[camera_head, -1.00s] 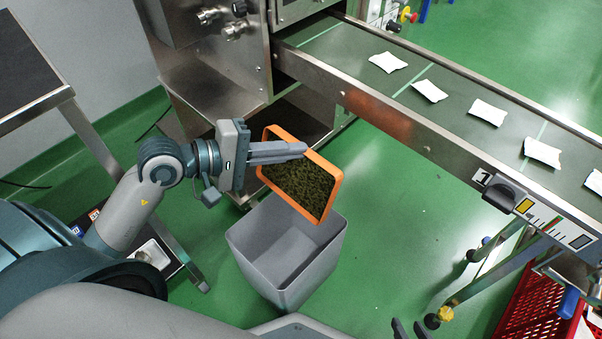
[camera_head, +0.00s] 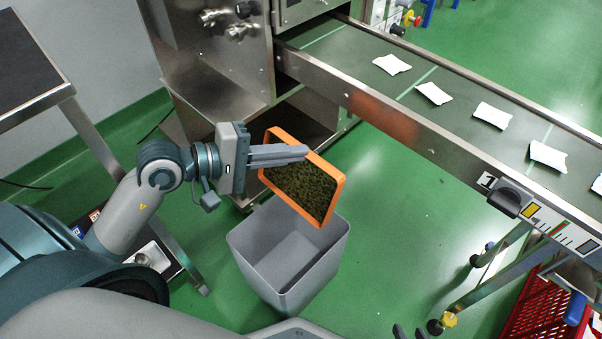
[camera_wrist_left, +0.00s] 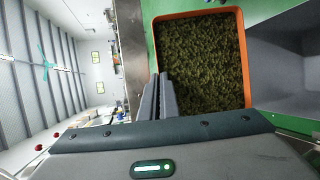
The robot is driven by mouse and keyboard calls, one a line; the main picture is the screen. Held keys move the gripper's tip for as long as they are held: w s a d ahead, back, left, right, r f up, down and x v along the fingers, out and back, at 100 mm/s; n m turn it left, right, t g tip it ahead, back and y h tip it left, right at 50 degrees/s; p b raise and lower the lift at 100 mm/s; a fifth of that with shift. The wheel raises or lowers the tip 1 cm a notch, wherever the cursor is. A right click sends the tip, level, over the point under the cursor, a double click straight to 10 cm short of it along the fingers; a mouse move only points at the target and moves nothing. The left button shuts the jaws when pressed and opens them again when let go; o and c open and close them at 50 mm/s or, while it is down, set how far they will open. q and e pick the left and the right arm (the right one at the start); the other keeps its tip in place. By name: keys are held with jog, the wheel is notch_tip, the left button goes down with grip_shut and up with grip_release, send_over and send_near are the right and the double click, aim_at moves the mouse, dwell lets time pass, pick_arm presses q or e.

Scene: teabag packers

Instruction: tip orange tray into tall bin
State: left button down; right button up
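The orange tray (camera_head: 338,190) holds dark green tea leaves (camera_head: 301,187) and is steeply tilted above the tall grey bin (camera_head: 262,262). My left gripper (camera_head: 303,152) is shut on the tray's upper rim. In the left wrist view the gripper fingers (camera_wrist_left: 160,97) lie together at the edge of the tray (camera_wrist_left: 242,48), with leaves still covering its floor. The bin (camera_wrist_left: 285,65) shows at the right there. The visible inside of the bin looks empty, but part of it is hidden behind the tray.
A conveyor (camera_head: 400,125) with several white teabags runs along the right, beside a steel machine (camera_head: 215,60). A red crate (camera_head: 535,310) stands at the lower right. Green floor (camera_head: 395,235) is clear between the bin and the conveyor legs.

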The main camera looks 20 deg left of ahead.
pick_arm(q)
jog(key=shift+s, duration=0.1)
jog(key=shift+s+a+r+m+t+h+b, duration=0.15)
jog(key=shift+s+a+t+h+b, duration=0.1)
jog(key=shift+s+t, duration=0.25)
jog(key=shift+s+a+f+m+t+h+b, duration=0.1)
jog(key=shift+s+a+m+t+h+b, duration=0.15)
jog(key=shift+s, duration=0.3)
jog(key=shift+d+r, duration=0.1)
jog(key=shift+s, duration=0.15)
dwell(0.4)
jog(key=shift+s+a+m+t+h+b, duration=0.2)
jog(key=shift+s+t+h+b, duration=0.2)
jog(key=shift+s+b, duration=0.15)
jog(key=shift+s+a+m+t+h+b, duration=0.1)
jog(key=shift+s+a+t+h+b, duration=0.1)
jog(key=shift+s+t+h+b, duration=0.3)
dwell(0.6)
